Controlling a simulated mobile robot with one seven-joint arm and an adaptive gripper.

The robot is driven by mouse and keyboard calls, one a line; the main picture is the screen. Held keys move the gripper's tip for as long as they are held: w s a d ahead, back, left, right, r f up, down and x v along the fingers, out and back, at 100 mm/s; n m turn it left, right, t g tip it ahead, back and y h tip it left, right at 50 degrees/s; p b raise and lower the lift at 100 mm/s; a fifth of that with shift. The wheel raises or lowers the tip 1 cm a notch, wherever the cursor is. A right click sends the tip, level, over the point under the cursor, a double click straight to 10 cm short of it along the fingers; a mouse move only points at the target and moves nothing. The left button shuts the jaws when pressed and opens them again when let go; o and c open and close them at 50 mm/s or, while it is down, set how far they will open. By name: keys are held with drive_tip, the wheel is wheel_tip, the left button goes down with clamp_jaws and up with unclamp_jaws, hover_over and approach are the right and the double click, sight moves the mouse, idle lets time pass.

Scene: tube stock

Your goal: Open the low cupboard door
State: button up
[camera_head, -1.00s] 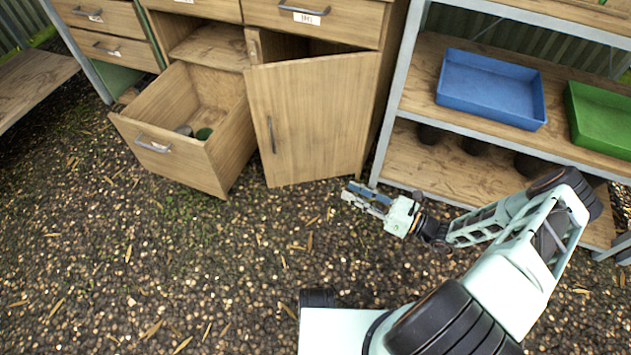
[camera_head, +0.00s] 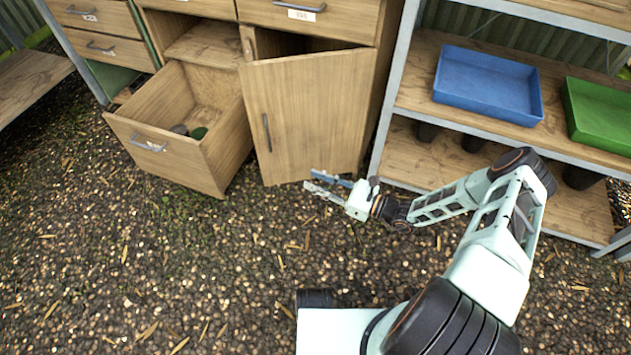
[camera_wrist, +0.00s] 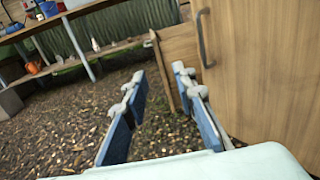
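The low cupboard door (camera_head: 305,115) is wooden and stands partly open, with a dark gap along its top edge. Its grey upright handle (camera_head: 266,132) is near the left edge. In the wrist view the door (camera_wrist: 262,70) fills the right side, with the handle (camera_wrist: 204,38) at its upper left. My gripper (camera_head: 309,179) is low in front of the door's bottom right part, apart from the handle. It also shows in the wrist view (camera_wrist: 160,74), its two blue-backed fingers spread with nothing between them.
An open drawer (camera_head: 158,148) juts out left of the door, with small pots inside. A metal-framed shelf unit (camera_head: 385,120) stands at the right, holding a blue tray (camera_head: 488,85) and a green tray (camera_head: 600,115). The gravel ground (camera_head: 200,260) in front is clear.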

drive_tip(key=shift+w+a, duration=0.1)
drive_tip(key=shift+a, duration=0.1)
clamp_jaws()
drive_tip(key=c, duration=0.6)
unclamp_jaws()
drive_tip(key=o, duration=0.6)
drive_tip(key=shift+d, duration=0.1)
drive_tip(key=v, duration=1.2)
